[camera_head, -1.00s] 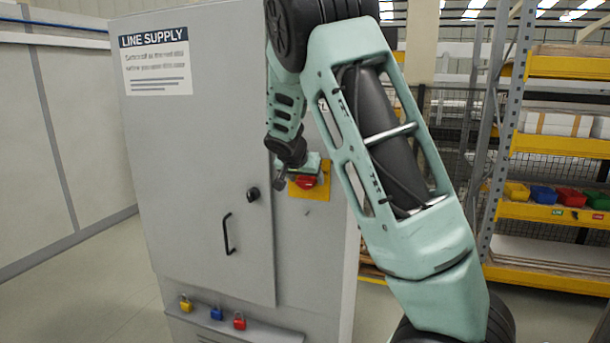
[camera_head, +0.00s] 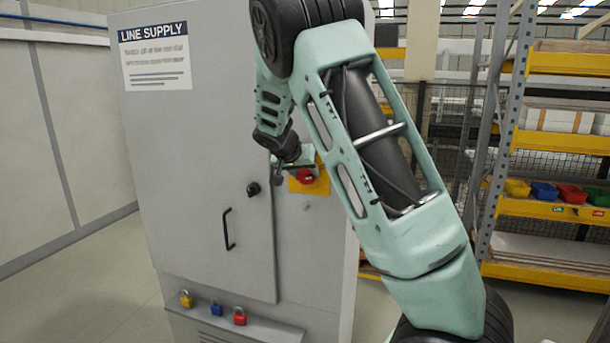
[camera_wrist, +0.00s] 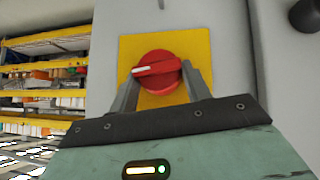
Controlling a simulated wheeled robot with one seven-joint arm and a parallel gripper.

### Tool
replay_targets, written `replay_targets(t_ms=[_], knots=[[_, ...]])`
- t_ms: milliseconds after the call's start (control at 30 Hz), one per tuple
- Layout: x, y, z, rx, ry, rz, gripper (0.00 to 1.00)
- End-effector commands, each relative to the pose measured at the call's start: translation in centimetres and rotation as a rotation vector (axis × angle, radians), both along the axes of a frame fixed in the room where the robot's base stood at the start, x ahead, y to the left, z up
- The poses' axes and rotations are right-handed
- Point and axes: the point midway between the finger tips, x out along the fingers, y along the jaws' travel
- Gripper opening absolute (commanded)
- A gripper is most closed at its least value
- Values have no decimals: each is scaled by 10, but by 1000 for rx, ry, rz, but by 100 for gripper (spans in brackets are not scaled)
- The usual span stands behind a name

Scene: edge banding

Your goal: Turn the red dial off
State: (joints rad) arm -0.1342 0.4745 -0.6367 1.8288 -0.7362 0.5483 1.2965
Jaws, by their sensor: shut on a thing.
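The red dial (camera_head: 306,176) sits on a yellow square plate (camera_head: 318,184) on the side of the grey cabinet. In the wrist view the dial (camera_wrist: 158,72) has a raised red grip bar with a white mark at its left end. The bar lies nearly level in that view, tilted slightly. My gripper (camera_wrist: 159,69) has one finger on each side of the dial and is shut on it. In the head view my gripper (camera_head: 282,170) is at the dial's left, partly hiding the plate.
The cabinet (camera_head: 200,150) has a black handle (camera_head: 229,230) and a black knob (camera_head: 254,189) on its door. Yellow, blue and red padlocks (camera_head: 216,310) sit on a ledge below. Shelving with coloured bins (camera_head: 545,193) stands at right. Floor at left is clear.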

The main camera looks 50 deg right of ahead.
Motion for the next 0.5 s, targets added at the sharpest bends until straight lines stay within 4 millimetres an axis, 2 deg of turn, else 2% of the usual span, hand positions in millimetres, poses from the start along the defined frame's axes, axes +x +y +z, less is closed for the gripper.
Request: replay_targets(t_ms=[500], knots=[[9,4,-5,-188,446,3,25]])
